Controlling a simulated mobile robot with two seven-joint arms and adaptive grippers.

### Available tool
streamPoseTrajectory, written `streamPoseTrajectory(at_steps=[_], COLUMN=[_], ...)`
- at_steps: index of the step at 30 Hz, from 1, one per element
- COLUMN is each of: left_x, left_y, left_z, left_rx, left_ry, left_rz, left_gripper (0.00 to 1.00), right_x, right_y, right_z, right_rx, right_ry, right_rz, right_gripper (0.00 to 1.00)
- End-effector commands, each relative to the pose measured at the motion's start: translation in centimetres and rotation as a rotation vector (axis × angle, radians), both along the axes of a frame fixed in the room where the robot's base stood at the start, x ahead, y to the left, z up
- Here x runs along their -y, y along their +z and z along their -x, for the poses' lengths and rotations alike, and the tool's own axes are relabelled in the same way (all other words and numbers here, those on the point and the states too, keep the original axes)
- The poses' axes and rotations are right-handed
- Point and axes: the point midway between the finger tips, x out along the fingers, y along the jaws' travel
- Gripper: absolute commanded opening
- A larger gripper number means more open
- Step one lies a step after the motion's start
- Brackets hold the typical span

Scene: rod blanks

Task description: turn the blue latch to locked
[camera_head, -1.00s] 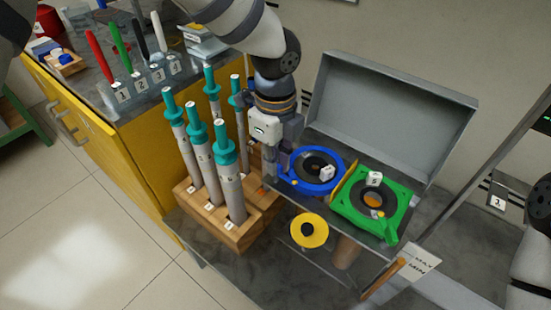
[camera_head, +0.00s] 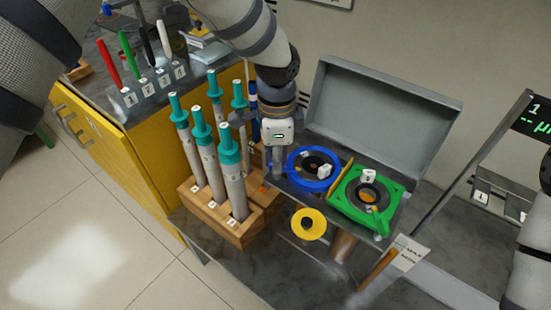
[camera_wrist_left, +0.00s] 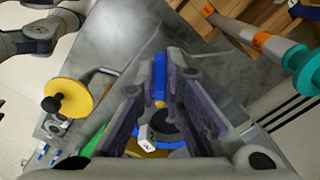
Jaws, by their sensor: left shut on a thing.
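The blue latch is a blue ring (camera_head: 314,169) around a dark opening on the grey box, with a white tag on it. In the left wrist view, its blue lever (camera_wrist_left: 160,72) with a yellow mark lies between my left fingers, and part of the ring shows behind them. My left gripper (camera_head: 279,172) stands at the ring's left side and is shut on the lever. Its fingertips and the lever are largely hidden in the head view. My right arm shows at the right edge, with its gripper out of view.
A green latch (camera_head: 378,220) sits right of the blue ring, past a yellow divider. The raised grey lid (camera_head: 385,115) stands behind. A wooden rack (camera_head: 235,228) of tall teal-topped rods is close on the left.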

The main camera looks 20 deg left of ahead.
Motion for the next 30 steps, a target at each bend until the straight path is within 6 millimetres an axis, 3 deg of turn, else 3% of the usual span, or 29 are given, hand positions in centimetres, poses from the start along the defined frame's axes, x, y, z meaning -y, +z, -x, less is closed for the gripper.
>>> streamPoseTrajectory(at_steps=[12, 28, 29, 30], left_x=[-0.02, -0.02, -0.02, -0.02], left_y=[-0.03, -0.12, -0.12, -0.12], left_z=[0.02, 0.05, 0.05, 0.06], left_rx=[0.0, -0.002, -0.003, -0.003], left_ry=[0.158, 0.179, 0.179, 0.179], left_rz=[-0.001, 0.0, 0.0, 0.0], left_gripper=[0.0, 0.0, 0.16, 0.25], right_x=[0.01, 0.01, 0.01, 0.0], right_y=[0.42, 0.44, 0.44, 0.44], right_z=[-0.44, -0.46, -0.46, -0.46], right_rx=[0.016, 0.017, 0.017, 0.017], right_ry=[0.0, 0.0, 0.0, 0.0], right_rz=[0.0, 0.0, 0.0, 0.0], right_gripper=[0.4, 0.4, 0.4, 0.4])
